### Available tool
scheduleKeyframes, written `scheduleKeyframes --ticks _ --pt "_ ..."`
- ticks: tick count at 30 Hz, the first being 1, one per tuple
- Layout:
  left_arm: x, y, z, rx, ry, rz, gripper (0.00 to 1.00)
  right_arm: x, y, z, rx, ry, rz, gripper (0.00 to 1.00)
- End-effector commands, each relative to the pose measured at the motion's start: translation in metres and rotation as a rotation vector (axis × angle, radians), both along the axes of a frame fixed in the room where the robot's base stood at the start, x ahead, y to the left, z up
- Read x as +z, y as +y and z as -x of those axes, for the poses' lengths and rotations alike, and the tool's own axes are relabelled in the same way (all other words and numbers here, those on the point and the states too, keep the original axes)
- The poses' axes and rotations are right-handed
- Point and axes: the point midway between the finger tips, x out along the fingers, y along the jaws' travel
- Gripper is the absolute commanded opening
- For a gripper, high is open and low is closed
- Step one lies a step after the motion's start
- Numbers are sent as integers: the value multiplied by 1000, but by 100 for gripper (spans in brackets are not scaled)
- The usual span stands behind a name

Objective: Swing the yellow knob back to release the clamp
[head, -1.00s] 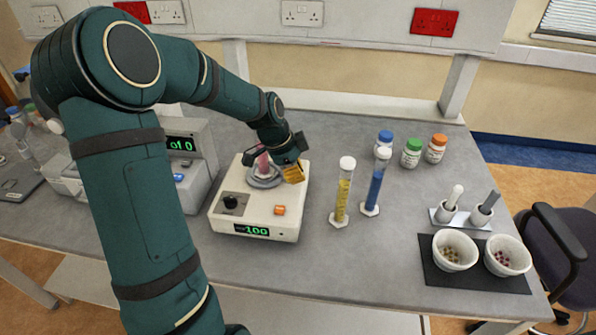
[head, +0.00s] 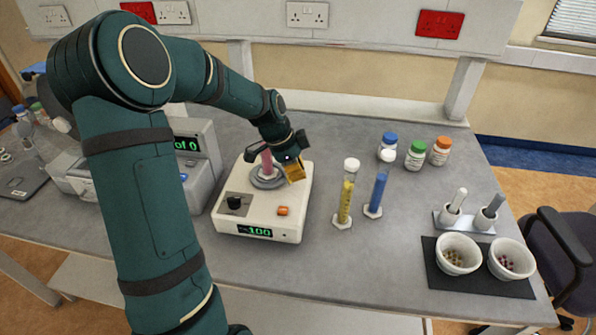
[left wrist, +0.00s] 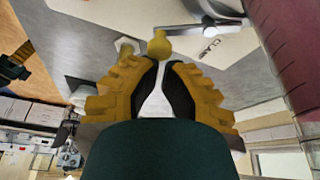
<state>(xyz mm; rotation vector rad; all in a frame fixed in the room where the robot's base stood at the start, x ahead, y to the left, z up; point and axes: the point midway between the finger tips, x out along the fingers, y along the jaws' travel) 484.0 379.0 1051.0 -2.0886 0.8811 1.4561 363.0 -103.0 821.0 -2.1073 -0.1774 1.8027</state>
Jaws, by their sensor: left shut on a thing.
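The clamp device is a white box (head: 257,219) with a green display reading 100, on the bench in the head view. A pink upright piece (head: 266,162) stands on its round grey seat. My left gripper (head: 295,173) is over the box's back right, beside the pink piece. In the left wrist view, the yellow knob (left wrist: 159,45) is at the end of a thin metal lever (left wrist: 200,28), at the tips of my left gripper (left wrist: 161,64). The fingers are shut on it. My right gripper is out of view.
A yellow-filled cylinder (head: 345,200) and a blue-filled cylinder (head: 378,190) stand close to the box's right. Capped bottles (head: 416,156) and mortars (head: 459,254) are farther right. A grey instrument (head: 200,170) stands left. The bench in front of the cylinders is clear.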

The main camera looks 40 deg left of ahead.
Motion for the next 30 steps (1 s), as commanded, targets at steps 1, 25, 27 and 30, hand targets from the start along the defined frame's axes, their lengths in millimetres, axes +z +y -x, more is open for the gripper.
scheduleKeyframes --ticks 1,25,27,30 --pt "0 0 0 0 -1 -1 0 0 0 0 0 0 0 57" --pt "67 -6 -4 6 -4 -3 0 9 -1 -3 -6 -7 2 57" --pt "78 -4 -1 6 -4 -2 0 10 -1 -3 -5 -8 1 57" --pt "90 -1 3 5 -2 -2 0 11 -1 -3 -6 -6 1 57"
